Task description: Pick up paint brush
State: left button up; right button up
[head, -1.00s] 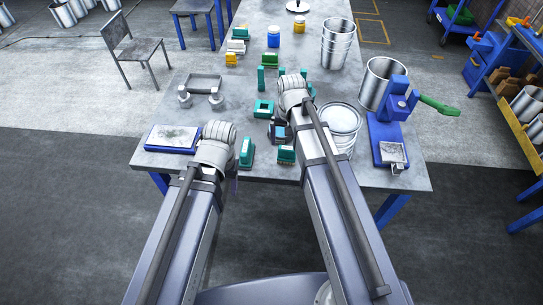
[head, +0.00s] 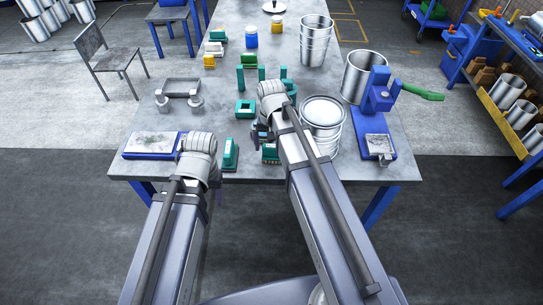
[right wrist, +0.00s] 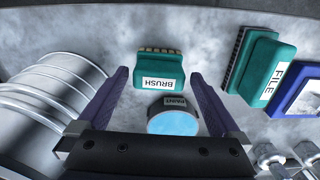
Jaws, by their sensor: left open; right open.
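The paint brush (right wrist: 158,72) is a teal block with a BRUSH label and tan bristles, lying on the table. It also shows near the table's front edge in the head view (head: 270,153). My right gripper (right wrist: 158,88) is open, its purple fingers on either side of the brush, with gaps and not touching it. A dark PAINT-labelled container (right wrist: 175,117) with a light blue top sits nearer the gripper's palm. My left gripper (head: 219,194) is at the table's front edge, open, its fingers mostly hidden by its wrist.
A teal FILE block (right wrist: 262,68) lies to the right of the brush in the right wrist view. A lidded metal pail (head: 322,122) stands close to the right gripper. A blue stand (head: 378,105) is further right, and a grey-topped blue pad (head: 152,145) is at left.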

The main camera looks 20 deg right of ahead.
aim_at(272, 152)
notch_tip(272, 152, down, 4)
jog(key=b, duration=0.3)
jog(key=shift+d, duration=0.1)
jog(key=shift+r, duration=0.15)
jog(key=shift+c, duration=0.2)
jog(key=c, duration=1.2)
notch_tip(272, 152, up, 10)
jog(key=p, duration=1)
